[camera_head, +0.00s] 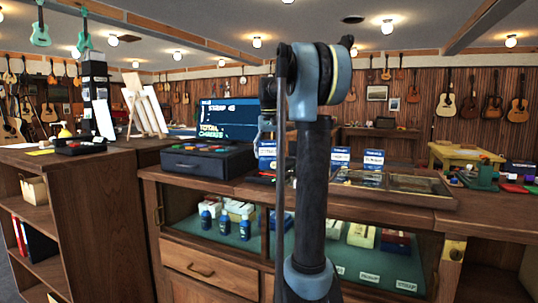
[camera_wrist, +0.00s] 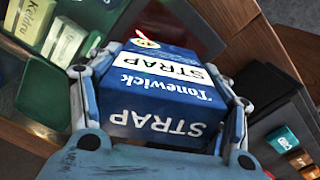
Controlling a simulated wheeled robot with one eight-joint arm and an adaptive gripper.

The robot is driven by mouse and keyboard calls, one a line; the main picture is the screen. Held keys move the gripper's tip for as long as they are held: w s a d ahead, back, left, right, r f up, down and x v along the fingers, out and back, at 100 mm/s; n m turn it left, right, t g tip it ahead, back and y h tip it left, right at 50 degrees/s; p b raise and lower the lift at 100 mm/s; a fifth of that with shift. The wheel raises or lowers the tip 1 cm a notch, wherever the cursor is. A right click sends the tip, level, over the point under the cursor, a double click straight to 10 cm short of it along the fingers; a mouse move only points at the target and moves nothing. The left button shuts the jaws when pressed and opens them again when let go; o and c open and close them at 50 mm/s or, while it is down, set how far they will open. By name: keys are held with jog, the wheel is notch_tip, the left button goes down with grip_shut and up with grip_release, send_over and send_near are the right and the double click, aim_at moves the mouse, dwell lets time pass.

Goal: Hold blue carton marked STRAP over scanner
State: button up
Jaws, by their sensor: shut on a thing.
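The blue carton marked STRAP (camera_wrist: 160,98), with white bands and the name Tonewick, fills the middle of the wrist view. My gripper (camera_wrist: 163,60) is shut on it, one finger along each side. A small red mark shows at the carton's far end. In the head view my arm hides part of the gripper (camera_head: 266,122), and a blue carton (camera_head: 267,148) shows below it, close above the counter. I cannot clearly make out the scanner. The till screen (camera_head: 228,120) shows a line that seems to read STRAP, and a total.
The till (camera_head: 203,162) with coloured keys stands left of the carton. Two blue-and-white cards or cartons (camera_head: 340,156) (camera_head: 373,159) stand to the right, by a divided tray (camera_head: 408,184). The glass-fronted counter (camera_head: 240,195) holds bottles and boxes below.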

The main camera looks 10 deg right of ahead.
jog(key=shift+r, duration=4.55)
